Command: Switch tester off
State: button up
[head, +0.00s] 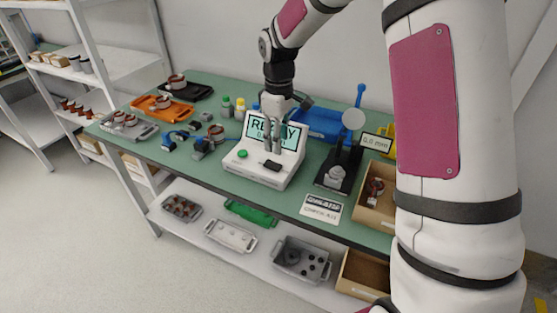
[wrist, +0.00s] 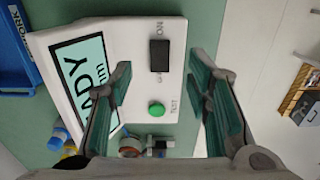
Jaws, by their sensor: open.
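The tester (head: 258,176) is a white box on the green table with a lit screen (head: 272,130) reading READY. On its front panel are a green button (head: 242,154) and a black rocker switch (head: 271,165). In the wrist view the switch (wrist: 159,55) lies beside ON/OFF lettering, and the green button (wrist: 156,109) is marked TEST. My gripper (head: 273,147) points down over the tester, its fingers partly covering the screen. In the wrist view the gripper (wrist: 165,75) is open and empty, with the switch and button showing between its fingers. I cannot tell its exact height above the panel.
A black gauge stand (head: 338,178) with a blue lever stands right of the tester. A wooden box (head: 372,208) sits at the table's right. Blue clamps (head: 203,147) and bottles stand left and behind. A blue bin (head: 318,124) is behind. A label card (head: 321,208) lies in front.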

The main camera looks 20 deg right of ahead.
aim_at(278, 167)
notch_tip(278, 167, down, 8)
jog(key=shift+f, duration=0.1)
dwell(0.4)
